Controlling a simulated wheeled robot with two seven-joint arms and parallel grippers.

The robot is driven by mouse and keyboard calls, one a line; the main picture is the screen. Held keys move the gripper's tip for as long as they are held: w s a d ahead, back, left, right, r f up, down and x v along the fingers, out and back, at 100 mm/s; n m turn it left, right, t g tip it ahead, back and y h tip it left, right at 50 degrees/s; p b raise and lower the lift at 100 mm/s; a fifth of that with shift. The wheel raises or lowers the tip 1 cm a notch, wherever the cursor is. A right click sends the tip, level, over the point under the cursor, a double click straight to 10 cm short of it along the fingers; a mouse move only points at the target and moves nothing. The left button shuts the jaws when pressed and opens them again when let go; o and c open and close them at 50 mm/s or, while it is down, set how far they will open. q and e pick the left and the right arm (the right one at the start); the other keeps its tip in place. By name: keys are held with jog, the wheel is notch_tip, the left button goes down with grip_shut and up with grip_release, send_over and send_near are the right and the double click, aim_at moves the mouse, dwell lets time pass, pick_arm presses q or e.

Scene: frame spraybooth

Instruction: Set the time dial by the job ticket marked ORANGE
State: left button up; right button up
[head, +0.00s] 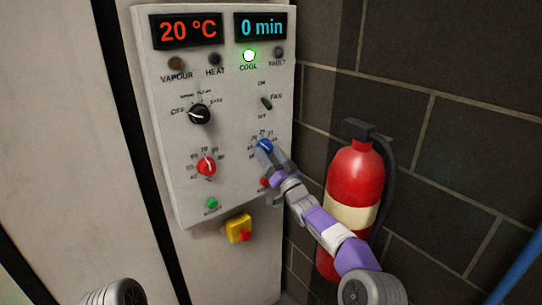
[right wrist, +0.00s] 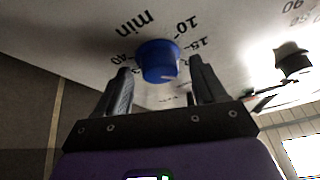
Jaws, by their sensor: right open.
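The blue time dial (head: 264,146) is on the right side of the pale control panel (head: 225,205). It also shows in the right wrist view (right wrist: 157,61), with "min" and numbers printed around it. My right gripper (head: 271,157) is at the dial and partly covers it and its scale. In the right wrist view its open fingers stand on either side of the dial; I cannot tell whether they touch it. The time display (head: 261,27) reads 0 min. No job ticket marked ORANGE is in view. My left gripper is not in view.
A red dial (head: 206,167), a black selector (head: 199,114) and a fan switch (head: 266,103) are on the panel. A yellow box with a red knob (head: 239,229) is below. A red fire extinguisher (head: 355,180) stands right, near my right arm.

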jog(key=shift+r, duration=0.1)
notch_tip(320, 180, up, 10)
jog(key=p, duration=0.4)
jog(key=shift+p, duration=0.3)
